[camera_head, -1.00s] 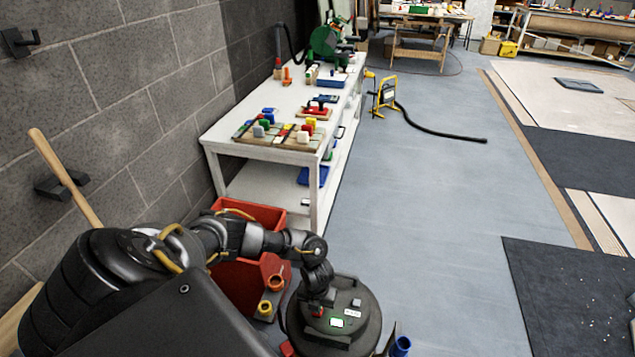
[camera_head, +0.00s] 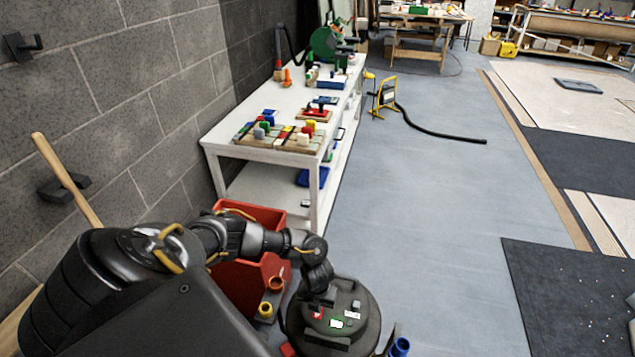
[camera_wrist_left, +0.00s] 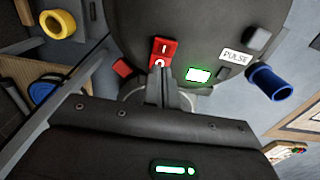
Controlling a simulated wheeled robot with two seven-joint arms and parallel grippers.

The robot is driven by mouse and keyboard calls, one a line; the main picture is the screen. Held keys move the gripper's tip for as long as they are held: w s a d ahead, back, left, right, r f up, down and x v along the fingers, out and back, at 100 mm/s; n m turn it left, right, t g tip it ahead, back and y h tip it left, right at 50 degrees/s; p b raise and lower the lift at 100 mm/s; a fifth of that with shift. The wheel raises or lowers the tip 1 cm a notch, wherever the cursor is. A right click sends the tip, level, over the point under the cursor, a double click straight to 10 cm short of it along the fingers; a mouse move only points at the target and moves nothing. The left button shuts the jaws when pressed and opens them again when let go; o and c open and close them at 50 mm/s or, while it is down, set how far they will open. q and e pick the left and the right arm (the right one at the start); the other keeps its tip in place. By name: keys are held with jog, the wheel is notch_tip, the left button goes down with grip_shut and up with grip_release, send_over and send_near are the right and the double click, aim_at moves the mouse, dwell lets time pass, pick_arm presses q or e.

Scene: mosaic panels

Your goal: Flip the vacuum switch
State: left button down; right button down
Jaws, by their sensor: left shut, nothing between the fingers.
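The vacuum (camera_head: 364,335) is a dark round-topped machine on the floor at the bottom centre of the head view; its top also fills the upper wrist view (camera_wrist_left: 205,25). Its red rocker switch (camera_head: 317,313) is marked I and O and shows clearly in the left wrist view (camera_wrist_left: 164,48). A green-edged lit panel (camera_wrist_left: 199,75) sits beside it. My left gripper (camera_wrist_left: 160,72) is shut and empty, its tips at the O end of the switch; I cannot tell whether they touch it. In the head view the gripper (camera_head: 320,293) is over the vacuum's top. My right gripper is out of view.
A red bin (camera_head: 240,285) stands left of the vacuum, with yellow and blue hose fittings nearby. A white workbench (camera_head: 290,110) with coloured blocks is behind. A black mat (camera_head: 570,295) lies at right. The grey floor between is clear.

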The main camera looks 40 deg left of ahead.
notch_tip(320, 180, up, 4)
jog(key=p, duration=0.3)
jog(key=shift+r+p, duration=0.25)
jog(key=shift+p, duration=0.15)
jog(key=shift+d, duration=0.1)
